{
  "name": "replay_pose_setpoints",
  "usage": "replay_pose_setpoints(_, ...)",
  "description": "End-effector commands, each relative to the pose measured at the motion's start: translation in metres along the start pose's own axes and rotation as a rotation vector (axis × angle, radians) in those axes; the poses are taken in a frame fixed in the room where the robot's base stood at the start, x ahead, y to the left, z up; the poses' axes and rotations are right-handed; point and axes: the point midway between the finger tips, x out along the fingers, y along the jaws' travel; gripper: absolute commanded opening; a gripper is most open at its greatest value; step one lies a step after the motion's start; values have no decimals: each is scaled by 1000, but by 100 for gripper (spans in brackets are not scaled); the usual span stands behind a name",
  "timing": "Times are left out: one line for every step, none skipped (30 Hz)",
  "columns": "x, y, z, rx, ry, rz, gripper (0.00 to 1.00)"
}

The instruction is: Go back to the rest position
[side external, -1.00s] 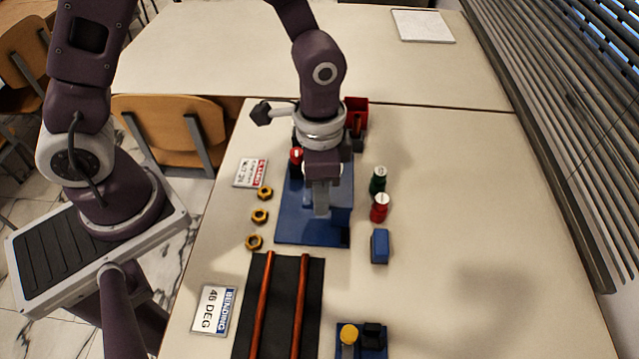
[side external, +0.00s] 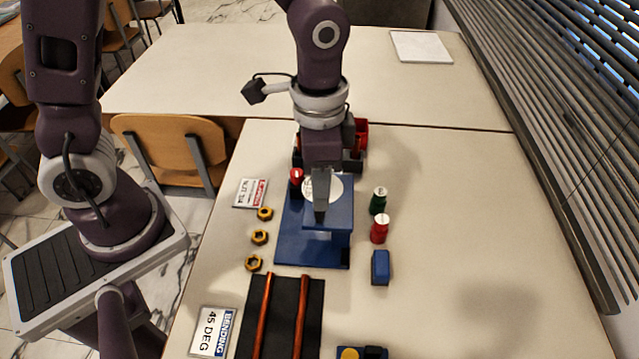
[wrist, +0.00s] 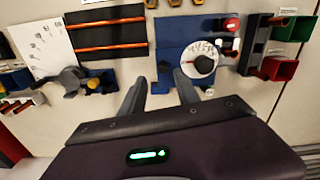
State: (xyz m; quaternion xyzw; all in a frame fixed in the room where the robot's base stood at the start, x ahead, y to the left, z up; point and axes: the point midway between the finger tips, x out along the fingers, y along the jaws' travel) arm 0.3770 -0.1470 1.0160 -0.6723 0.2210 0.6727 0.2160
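My gripper (side external: 320,218) hangs over the blue gauge rig (side external: 290,250), with nothing between its fingers. In the wrist view my gripper (wrist: 160,90) shows two fingers spread apart. The rig's white dial (side external: 334,186) is partly hidden behind the fingers in the side view. In the wrist view the dial (wrist: 187,66) carries a black knob (wrist: 204,64) and lies beyond the right fingertip, apart from it as far as I can tell.
A red pot (side external: 380,229), a green pot (side external: 378,201) and a blue block (side external: 380,267) stand right of the rig. Brass nuts (side external: 259,237) lie left. Copper rods (side external: 302,315) lie on a dark mat in front. The table's right side is clear.

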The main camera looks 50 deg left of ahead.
Motion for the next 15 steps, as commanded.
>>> replay_pose_setpoints(-4,-1,1,-8,7,-4,38)
replay_pose_setpoints(-9,-3,3,-20,16,-9,38)
replay_pose_setpoints(-20,-7,8,-46,37,-21,38)
replay_pose_setpoints(-32,-11,13,-73,59,-33,38)
replay_pose_setpoints(-45,-15,20,-108,86,-47,38)
replay_pose_setpoints(-64,-20,33,-162,126,-67,38)
replay_pose_setpoints(-78,-22,44,-207,158,-81,38)
replay_pose_setpoints(-90,-24,56,-253,191,-95,38)
replay_pose_setpoints(-105,-26,73,-313,234,-110,38)
replay_pose_setpoints(-114,-26,85,-357,267,-122,38)
replay_pose_setpoints(-122,-25,96,-398,298,-131,38)
replay_pose_setpoints(-129,-23,111,-450,338,-141,38)
replay_pose_setpoints(-133,-21,121,-484,365,-146,38)
replay_pose_setpoints(-137,-19,129,-514,390,-151,38)
replay_pose_setpoints(-139,-16,138,-547,418,-155,38)
